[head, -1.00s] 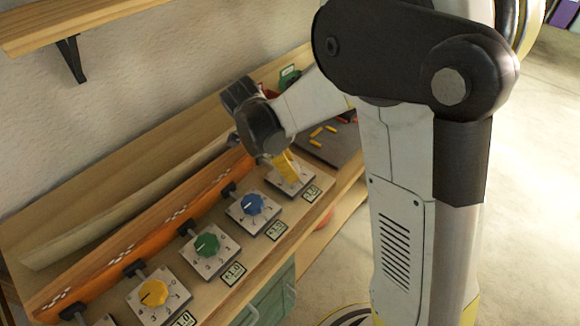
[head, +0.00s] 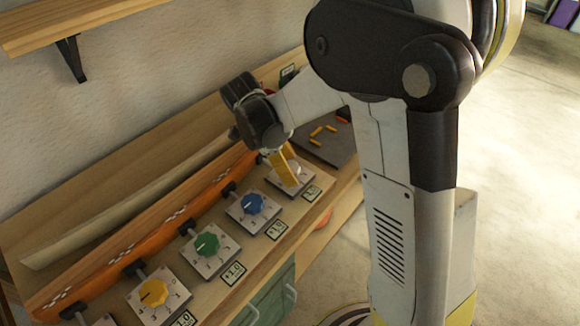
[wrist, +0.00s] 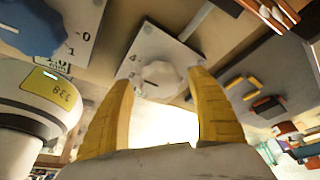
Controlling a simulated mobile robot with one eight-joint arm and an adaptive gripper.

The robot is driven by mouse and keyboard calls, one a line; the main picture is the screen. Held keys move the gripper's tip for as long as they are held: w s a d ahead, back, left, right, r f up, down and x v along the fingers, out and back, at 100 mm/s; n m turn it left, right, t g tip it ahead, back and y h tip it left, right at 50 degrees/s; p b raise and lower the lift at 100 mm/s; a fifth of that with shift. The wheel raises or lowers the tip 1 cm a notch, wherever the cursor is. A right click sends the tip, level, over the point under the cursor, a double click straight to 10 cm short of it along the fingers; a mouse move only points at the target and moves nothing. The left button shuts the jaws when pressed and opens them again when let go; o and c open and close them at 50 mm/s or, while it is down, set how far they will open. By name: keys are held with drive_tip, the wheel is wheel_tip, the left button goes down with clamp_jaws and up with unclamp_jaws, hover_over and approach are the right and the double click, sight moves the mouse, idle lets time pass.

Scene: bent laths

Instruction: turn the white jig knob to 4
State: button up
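The white jig knob (wrist: 160,76) sits on a pale square plate (wrist: 158,48) with numbers around it. In the wrist view a short dark pointer line shows on the knob's near left part, and a 4 is printed at its upper left. My gripper (wrist: 163,80) is open, with one yellow finger at each side of the knob and small gaps seeming to remain. In the head view my gripper (head: 292,178) points down at the plate (head: 301,187) at the far right end of the row, and its fingers mostly hide the knob.
Blue (head: 252,204), green (head: 207,244) and yellow (head: 153,292) knobs stand on like plates along the bench. An orange lath (head: 165,209) runs behind them. A dark mat (head: 325,148) with small yellow pieces lies beyond my gripper.

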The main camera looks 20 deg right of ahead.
drive_tip(key=v, duration=1.2)
idle(0.3)
drive_tip(key=s+d+r+n+t+y, duration=0.1)
drive_tip(key=s+d+n+t+y, duration=0.1)
drive_tip(key=s+n+t, duration=0.2)
drive_tip(key=s+d+r+n+t+y, duration=0.1)
drive_tip(key=s+n+t, duration=0.3)
drive_tip(key=s+n, duration=0.7)
drive_tip(key=shift+d+n+y, duration=0.6)
drive_tip(key=shift+d+n, duration=0.05)
drive_tip(key=shift+n, duration=2.35)
drive_tip(key=shift+s, duration=0.1)
